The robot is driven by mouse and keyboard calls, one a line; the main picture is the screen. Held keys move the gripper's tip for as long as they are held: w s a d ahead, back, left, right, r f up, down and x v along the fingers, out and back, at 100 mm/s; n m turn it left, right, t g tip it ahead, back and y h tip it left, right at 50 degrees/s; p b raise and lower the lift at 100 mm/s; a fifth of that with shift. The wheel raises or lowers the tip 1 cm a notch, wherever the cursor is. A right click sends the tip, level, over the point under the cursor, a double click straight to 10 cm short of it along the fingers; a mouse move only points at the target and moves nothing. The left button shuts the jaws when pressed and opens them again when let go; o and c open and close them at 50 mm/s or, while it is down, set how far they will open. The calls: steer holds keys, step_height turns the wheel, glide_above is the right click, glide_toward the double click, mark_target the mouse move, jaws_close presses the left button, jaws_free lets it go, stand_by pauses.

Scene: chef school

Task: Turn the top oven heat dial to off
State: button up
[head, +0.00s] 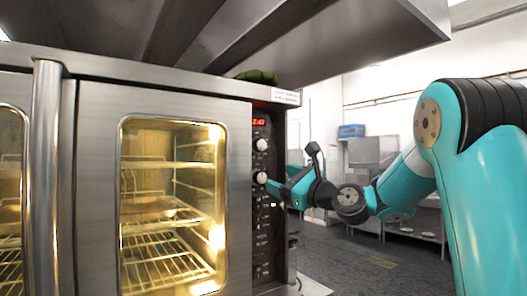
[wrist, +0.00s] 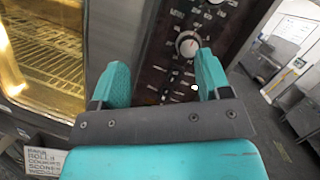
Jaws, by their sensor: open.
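The oven's dark control panel (head: 262,215) carries two pale round dials below a red display (head: 260,122). The upper dial (head: 262,145) is clear of my gripper. The lower dial (head: 261,178) is right beside the tip of my gripper (head: 271,184). In the wrist view my gripper (wrist: 163,60) is open and empty, with its two teal fingers apart. One dial (wrist: 187,44) shows just beyond the fingertips, closer to the right finger, with pale markings around it. I cannot tell its exact setting or whether a finger touches it.
The lit oven (head: 170,200) with wire racks stands left of the panel, its glass door shut. A steel hood (head: 330,40) hangs above. A small lettered sign (wrist: 45,160) shows at the lower left of the wrist view. Open floor (head: 350,260) lies to the right.

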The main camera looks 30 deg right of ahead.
mark_target(262, 146)
steer(key=d+r+m+t+h, duration=0.2)
steer(key=d+r+m, duration=0.1)
steer(key=d+m, duration=0.25)
steer(key=shift+n, duration=0.45)
steer(key=p+x, duration=0.3)
steer(key=x, duration=0.2)
steer(key=p+x, duration=0.3)
steer(key=x, duration=0.2)
steer(key=p+x, duration=0.4)
steer(key=x, duration=0.1)
steer(key=shift+w+d+r, duration=0.15)
steer(key=shift+d+r, duration=0.1)
steer(key=shift+w, duration=0.45)
steer(key=c, duration=0.9)
